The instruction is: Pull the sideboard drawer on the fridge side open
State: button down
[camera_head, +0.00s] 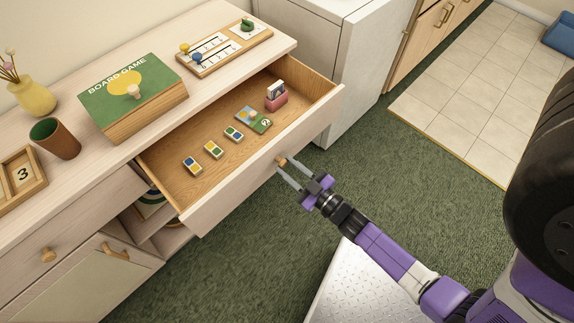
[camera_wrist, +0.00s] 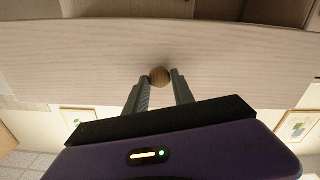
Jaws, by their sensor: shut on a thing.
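The sideboard (camera_head: 105,165) is pale wood and runs along the left side of the head view. Its drawer on the right, beside the white fridge-like cabinet (camera_head: 358,75), is pulled well out (camera_head: 245,180). The drawer front also fills much of the wrist view (camera_wrist: 230,62). My gripper (camera_head: 284,166) is at the middle of the drawer front, shut on its round wooden knob (camera_wrist: 160,76). In the wrist view the fingers (camera_wrist: 160,85) stand on either side of the knob. Inside the drawer are several small game tiles (camera_head: 213,149), a green card (camera_head: 254,120) and a pink card holder (camera_head: 277,99).
On the sideboard top stand a board game box (camera_head: 150,125), a game board (camera_head: 222,50), a brown cup (camera_head: 55,139) and a yellow vase (camera_head: 30,97). The left drawer with its knob (camera_head: 48,254) is shut.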

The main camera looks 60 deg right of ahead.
jog(key=c, duration=1.1)
grip_release()
jog(key=shift+o, duration=0.2)
jog(key=shift+s, duration=0.1)
jog(key=b+v, duration=0.1)
jog(key=v, duration=0.6)
jog(key=shift+s, duration=0.3)
jog(key=shift+a, duration=0.1)
